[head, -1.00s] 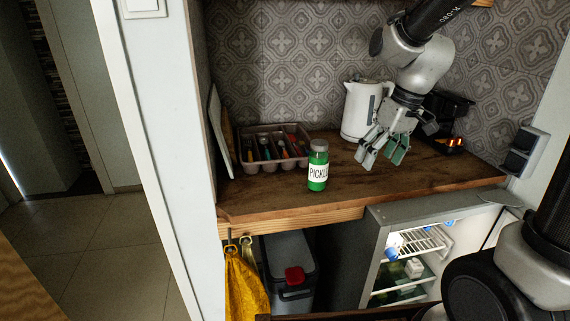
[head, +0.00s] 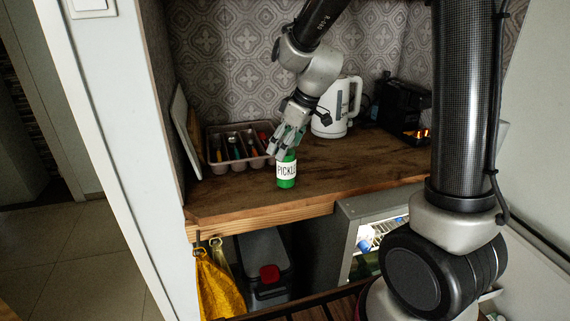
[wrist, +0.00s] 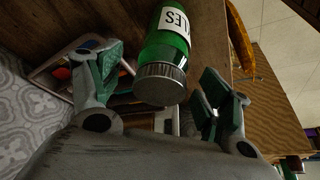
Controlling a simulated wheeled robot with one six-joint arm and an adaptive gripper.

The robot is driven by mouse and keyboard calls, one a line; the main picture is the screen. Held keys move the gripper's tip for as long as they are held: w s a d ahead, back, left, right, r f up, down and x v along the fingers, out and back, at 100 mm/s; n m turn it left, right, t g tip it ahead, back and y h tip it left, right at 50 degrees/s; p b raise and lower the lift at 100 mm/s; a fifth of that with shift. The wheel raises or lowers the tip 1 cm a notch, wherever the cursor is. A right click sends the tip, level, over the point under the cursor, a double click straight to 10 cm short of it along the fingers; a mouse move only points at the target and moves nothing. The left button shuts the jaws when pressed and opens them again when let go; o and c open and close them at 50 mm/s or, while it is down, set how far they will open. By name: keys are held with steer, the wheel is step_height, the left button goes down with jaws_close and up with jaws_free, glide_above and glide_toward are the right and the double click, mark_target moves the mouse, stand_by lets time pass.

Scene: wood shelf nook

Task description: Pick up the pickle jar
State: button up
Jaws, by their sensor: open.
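The pickle jar (head: 287,171) is green with a white label and stands upright on the wooden counter, near its front edge. My gripper (head: 285,146) is open, just above and behind the jar in the head view, and covers the lid there. In the wrist view the jar (wrist: 168,50) shows its grey lid toward me, between the two spread fingers of my gripper (wrist: 160,88). I see no finger touching the jar, though the exact gap is hard to tell.
A cutlery tray (head: 214,162) stands behind and left of the jar. A white kettle (head: 335,110) and a black coffee machine (head: 400,108) stand at the back right. The counter (head: 345,175) right of the jar is clear. A small open fridge (head: 365,230) is below.

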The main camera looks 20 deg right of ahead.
steer(key=x, duration=0.3)
steer(key=shift+f, duration=0.1)
steer(key=c, duration=1.4)
